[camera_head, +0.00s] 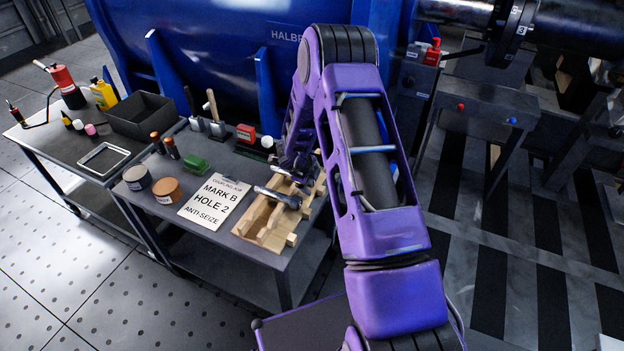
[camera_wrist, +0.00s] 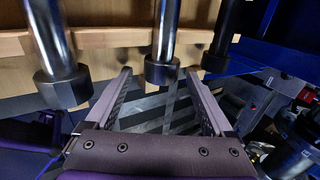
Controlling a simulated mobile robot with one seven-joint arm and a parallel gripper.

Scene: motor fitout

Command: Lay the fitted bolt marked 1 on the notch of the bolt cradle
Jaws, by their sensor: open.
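The wooden bolt cradle (camera_head: 246,222) lies on the near right part of the grey workbench. Steel bolts with dark heads lie across it; one bolt (camera_head: 275,196) shows clearly, the others are partly hidden by my arm. In the wrist view the pale wood (camera_wrist: 112,40) carries a left bolt (camera_wrist: 57,50), a middle bolt (camera_wrist: 165,40) and a right bolt (camera_wrist: 228,35). No number is readable on any bolt. In the head view my gripper (camera_head: 296,165) is over the cradle's far side.
A card (camera_head: 214,200) reading MARK B, HOLE 2, ANTI-SEIZE lies left of the cradle. Two round tins, a green object (camera_head: 195,164) and upright tools share the bench. A black bin (camera_head: 143,115) stands on the left bench. A blue machine housing (camera_head: 225,60) rises behind.

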